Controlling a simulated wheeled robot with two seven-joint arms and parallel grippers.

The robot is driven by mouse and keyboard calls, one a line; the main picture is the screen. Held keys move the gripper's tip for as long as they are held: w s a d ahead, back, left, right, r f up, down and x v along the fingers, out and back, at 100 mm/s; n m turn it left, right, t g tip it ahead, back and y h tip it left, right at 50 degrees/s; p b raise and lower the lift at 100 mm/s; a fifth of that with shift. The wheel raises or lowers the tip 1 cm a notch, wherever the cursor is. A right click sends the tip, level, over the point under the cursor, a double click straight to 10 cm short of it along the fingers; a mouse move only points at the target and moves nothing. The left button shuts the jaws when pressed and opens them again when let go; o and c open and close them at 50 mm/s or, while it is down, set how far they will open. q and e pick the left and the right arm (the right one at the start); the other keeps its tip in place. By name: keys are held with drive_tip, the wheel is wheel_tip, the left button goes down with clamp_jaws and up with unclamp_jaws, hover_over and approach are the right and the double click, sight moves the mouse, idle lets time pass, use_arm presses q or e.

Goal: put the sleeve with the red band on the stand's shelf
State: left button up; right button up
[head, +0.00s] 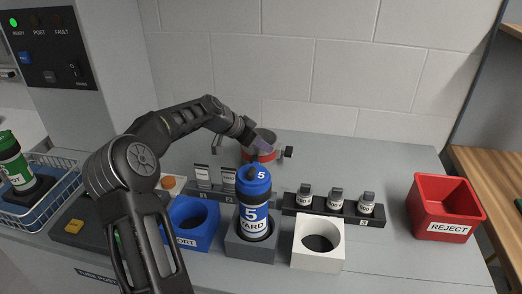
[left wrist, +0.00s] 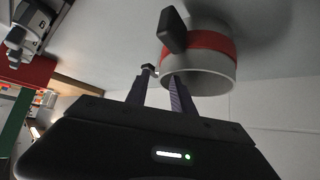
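The sleeve with the red band (head: 265,135) is a short grey tube at the back of the counter, with a dark knob at its right. My left gripper (head: 252,138) is at its near left side in the head view. In the left wrist view the sleeve (left wrist: 210,62) appears upside down beyond the fingertips. The fingers of my left gripper (left wrist: 158,88) are apart. One fingertip overlaps the sleeve's rim; I cannot tell whether they touch. I cannot make out the stand's shelf for certain. My right gripper is out of view.
A blue-capped bottle (head: 254,215) stands in a grey holder, between a blue block (head: 192,222) and a white block (head: 318,245). A dark rack (head: 330,209) holds several small vials. A red reject bin (head: 447,207) stands right. A wire basket (head: 38,208) is left. The back wall is close.

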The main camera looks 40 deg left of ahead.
use_arm(q)
drive_tip(key=x, duration=0.3)
drive_tip(key=shift+w+f+p, duration=0.15)
drive_tip(key=shift+w+p, duration=0.05)
drive_tip(key=shift+p, duration=0.15)
drive_tip(key=shift+c, duration=0.4)
clamp_jaws()
idle(1.1)
